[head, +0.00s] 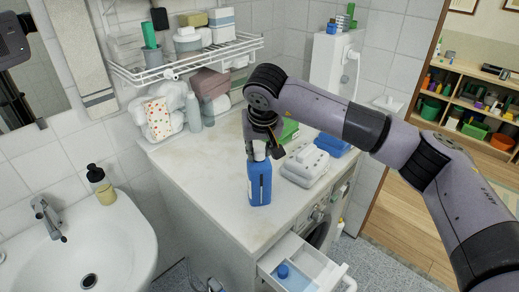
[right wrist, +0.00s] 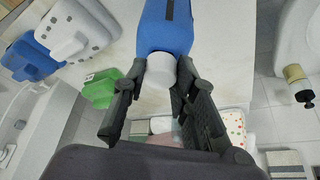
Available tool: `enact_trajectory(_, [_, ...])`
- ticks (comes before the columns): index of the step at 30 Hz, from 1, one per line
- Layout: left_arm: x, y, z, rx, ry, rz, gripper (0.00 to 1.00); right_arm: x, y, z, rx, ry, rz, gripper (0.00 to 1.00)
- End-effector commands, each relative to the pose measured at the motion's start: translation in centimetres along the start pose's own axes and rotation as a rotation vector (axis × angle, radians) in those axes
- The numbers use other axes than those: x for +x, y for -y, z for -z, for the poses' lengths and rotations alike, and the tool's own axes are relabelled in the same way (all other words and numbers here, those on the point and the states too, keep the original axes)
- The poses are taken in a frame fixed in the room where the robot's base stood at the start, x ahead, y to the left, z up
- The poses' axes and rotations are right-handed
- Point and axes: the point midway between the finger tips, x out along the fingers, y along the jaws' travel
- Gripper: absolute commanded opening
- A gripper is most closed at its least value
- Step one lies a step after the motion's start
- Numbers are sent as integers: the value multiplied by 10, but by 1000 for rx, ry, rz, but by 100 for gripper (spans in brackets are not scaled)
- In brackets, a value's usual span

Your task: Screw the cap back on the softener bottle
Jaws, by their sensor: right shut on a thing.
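The blue softener bottle (head: 259,183) stands upright on the white countertop, near its front edge. My right gripper (head: 262,147) is above it and points down. In the right wrist view the blue bottle (right wrist: 168,27) lies just beyond the fingertips, with a white cap (right wrist: 161,71) at its top. The fingers of my right gripper (right wrist: 165,85) are closed around the sides of this white cap, at the bottle's top. The thread under the cap is hidden, so I cannot tell how tightly it sits. My left gripper is not in view.
The countertop (head: 190,170) is clear left of the bottle. White and blue containers (head: 305,165) stand close on its right, with a green item behind. Below, a drawer (head: 305,265) is open with a blue round piece (head: 283,270) inside. A sink (head: 85,245) is at left.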

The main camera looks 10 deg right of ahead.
Motion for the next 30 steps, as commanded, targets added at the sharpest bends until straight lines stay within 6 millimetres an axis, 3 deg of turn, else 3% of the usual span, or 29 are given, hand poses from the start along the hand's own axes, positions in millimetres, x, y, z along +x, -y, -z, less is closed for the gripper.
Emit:
enact_trajectory(7, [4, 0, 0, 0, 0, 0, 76, 4, 1, -2, 26, 5, -14, 0])
enact_trajectory(15, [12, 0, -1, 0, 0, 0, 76, 6, 3, -3, 313, 7, -134, 0])
enact_trajectory(22, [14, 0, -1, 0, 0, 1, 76, 6, 4, -3, 420, 9, -178, 0])
enact_trajectory(29, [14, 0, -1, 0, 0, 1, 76, 6, 3, -4, 442, 10, -187, 0])
enact_trajectory(30, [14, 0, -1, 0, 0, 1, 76, 6, 3, -4, 442, 10, -186, 28])
